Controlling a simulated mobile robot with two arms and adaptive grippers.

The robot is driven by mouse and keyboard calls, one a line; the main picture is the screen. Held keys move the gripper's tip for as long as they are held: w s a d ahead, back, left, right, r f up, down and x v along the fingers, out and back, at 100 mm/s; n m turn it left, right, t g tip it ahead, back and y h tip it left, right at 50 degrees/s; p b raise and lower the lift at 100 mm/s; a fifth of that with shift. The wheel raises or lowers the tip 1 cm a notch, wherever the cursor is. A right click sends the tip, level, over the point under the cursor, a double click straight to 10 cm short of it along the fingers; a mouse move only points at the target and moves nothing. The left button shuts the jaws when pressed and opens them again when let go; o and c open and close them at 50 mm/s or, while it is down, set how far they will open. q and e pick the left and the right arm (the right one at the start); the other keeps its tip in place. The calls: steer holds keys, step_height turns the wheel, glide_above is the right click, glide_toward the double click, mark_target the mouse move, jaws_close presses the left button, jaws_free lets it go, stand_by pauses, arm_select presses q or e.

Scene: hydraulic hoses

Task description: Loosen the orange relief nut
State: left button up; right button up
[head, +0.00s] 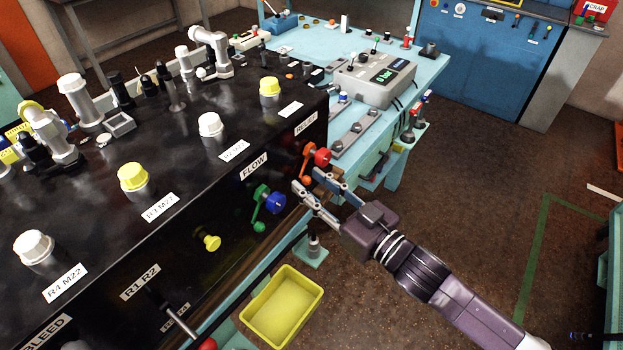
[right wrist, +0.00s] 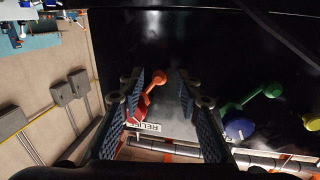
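The orange relief nut (head: 309,149) is on the front face of the black block, below the RELIEF label (head: 305,124). It has an orange lever arm and a red knob (head: 322,157) beside it. My right gripper (head: 307,180) is open in front of this face, its fingers pointing at the relief fitting. In the right wrist view the orange lever (right wrist: 148,95) shows between the open fingers (right wrist: 158,80), closer to the left finger. The left finger partly overlaps the fitting, and I cannot tell whether it touches. My left gripper is not in view.
A green lever (head: 256,205) with a blue knob (head: 276,202) sits left of the relief fitting under the FLOW label (head: 254,166). A yellow knob (head: 211,243) is further left. A yellow bin (head: 283,306) stands below. Open floor lies to the right.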

steer(key=shift+w+a, duration=0.15)
steer(key=shift+w, duration=0.1)
jaws_close()
